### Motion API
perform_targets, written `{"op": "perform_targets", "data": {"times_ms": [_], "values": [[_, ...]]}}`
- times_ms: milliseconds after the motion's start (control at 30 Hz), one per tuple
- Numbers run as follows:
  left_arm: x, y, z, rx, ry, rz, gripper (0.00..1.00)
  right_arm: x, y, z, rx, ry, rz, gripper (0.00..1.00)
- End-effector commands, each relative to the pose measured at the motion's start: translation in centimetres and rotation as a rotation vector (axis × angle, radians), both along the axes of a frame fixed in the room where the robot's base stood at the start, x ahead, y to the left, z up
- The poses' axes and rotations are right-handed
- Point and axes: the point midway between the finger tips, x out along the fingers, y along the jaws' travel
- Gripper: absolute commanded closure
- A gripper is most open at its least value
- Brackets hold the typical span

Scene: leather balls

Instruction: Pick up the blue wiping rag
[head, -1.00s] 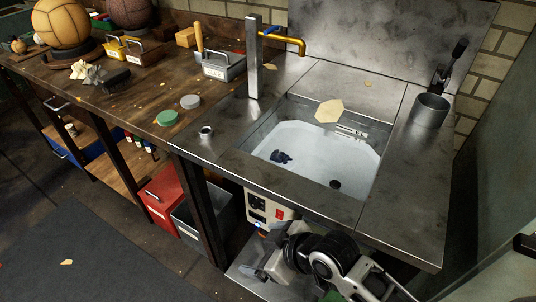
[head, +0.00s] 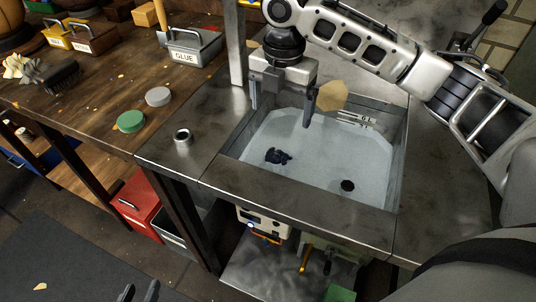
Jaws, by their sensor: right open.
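A small crumpled dark blue rag (head: 278,155) lies in the pale, light-coloured basin of the sink (head: 330,165), left of the dark drain. My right gripper (head: 281,114) is open and empty over the back left of the sink, pointing down. In the picture it is above the rag and apart from it. My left gripper (head: 139,291) shows only as two dark fingertips at the bottom edge, with a gap between them; the rest of it is out of view. It is far from the rag.
The metal sink rim (head: 310,203) surrounds the basin. A tan leather scrap (head: 332,96) is behind my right gripper. A metal post (head: 235,45) stands at the back left.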

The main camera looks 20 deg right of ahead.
Motion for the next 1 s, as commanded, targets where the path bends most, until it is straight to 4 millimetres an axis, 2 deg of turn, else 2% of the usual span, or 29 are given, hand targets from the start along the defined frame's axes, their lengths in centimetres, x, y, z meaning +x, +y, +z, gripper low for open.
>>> {"op": "perform_targets", "data": {"times_ms": [167, 400, 500, 767, 1000], "values": [[-0.1, -0.1, -0.2, -0.008, 0.0, -0.001, 0.64, 0.0, -0.4, -2.2, -0.004, 0.008, 0.011, 0.09], [0.0, -0.2, -0.4, -0.015, -0.005, 0.0, 0.64, 0.0, -0.3, -7.4, -0.003, 0.008, 0.009, 0.09], [0.0, -0.2, -0.4, -0.018, -0.006, 0.0, 0.64, 0.0, -0.3, -9.0, -0.003, 0.005, 0.009, 0.09], [0.0, -0.2, -0.5, -0.021, -0.007, 0.0, 0.64, 0.1, -0.2, -11.0, -0.002, 0.003, 0.01, 0.09], [0.0, -0.3, -0.7, -0.025, -0.007, 0.002, 0.64, 0.1, 0.0, -14.5, -0.004, 0.005, 0.008, 0.09]]}}
